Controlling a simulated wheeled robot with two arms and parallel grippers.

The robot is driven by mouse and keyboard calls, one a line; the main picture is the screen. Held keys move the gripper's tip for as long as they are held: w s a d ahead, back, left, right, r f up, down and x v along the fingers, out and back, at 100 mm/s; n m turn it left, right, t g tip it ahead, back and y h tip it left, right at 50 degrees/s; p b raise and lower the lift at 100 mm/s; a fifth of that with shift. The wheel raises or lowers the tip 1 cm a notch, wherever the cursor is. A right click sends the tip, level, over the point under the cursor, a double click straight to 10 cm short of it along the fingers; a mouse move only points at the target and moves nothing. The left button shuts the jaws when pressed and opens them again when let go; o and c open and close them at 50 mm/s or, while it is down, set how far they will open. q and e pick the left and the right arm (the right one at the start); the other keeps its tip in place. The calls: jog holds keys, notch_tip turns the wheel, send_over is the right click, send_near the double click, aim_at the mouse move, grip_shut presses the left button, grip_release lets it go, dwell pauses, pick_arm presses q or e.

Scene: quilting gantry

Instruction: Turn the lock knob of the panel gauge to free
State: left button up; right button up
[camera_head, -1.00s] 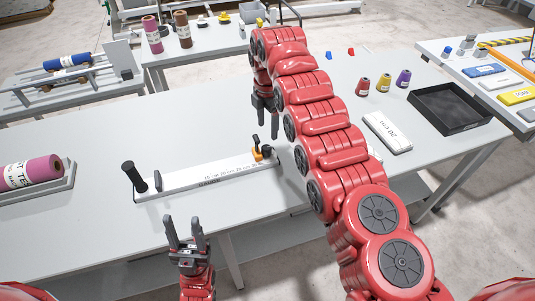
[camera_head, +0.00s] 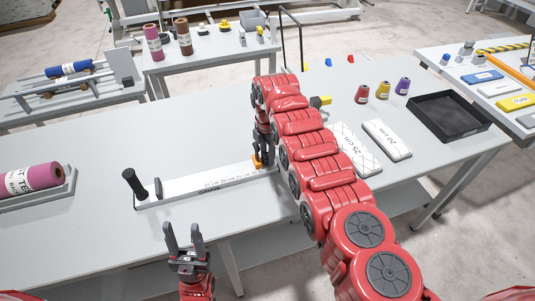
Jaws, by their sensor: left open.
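The panel gauge (camera_head: 205,186) is a white bar with printed cm marks lying on the grey table, with a black upright handle (camera_head: 133,184) at its left end. An orange slider (camera_head: 257,164) sits near its right end. The black lock knob above the slider is hidden behind my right gripper (camera_head: 263,160). This gripper points down at the knob, with its fingertips close to the slider. I cannot tell whether its fingers are closed on the knob. My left gripper (camera_head: 183,236) is open and empty, in front of the table edge, apart from the gauge.
White 25 cm (camera_head: 355,152) and 20 cm (camera_head: 387,140) blocks lie right of my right arm. Thread cones (camera_head: 383,88) and a black tray (camera_head: 449,116) stand beyond. A pink roll (camera_head: 33,179) rests in a holder at left. The table behind the gauge is clear.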

grip_shut()
jog(key=shift+f+m, duration=0.1)
jog(key=shift+m, duration=0.6)
jog(key=shift+m+b, duration=0.35)
jog(key=shift+m, duration=0.35)
jog(key=m+b, duration=0.1)
jog(key=m, duration=0.1)
jog(key=shift+d+f+m+b, duration=0.1)
jog(key=shift+m+b, duration=0.2)
jog(key=shift+s+m+b, duration=0.15)
jog(key=shift+m+b, duration=1)
jog(key=shift+m, duration=0.45)
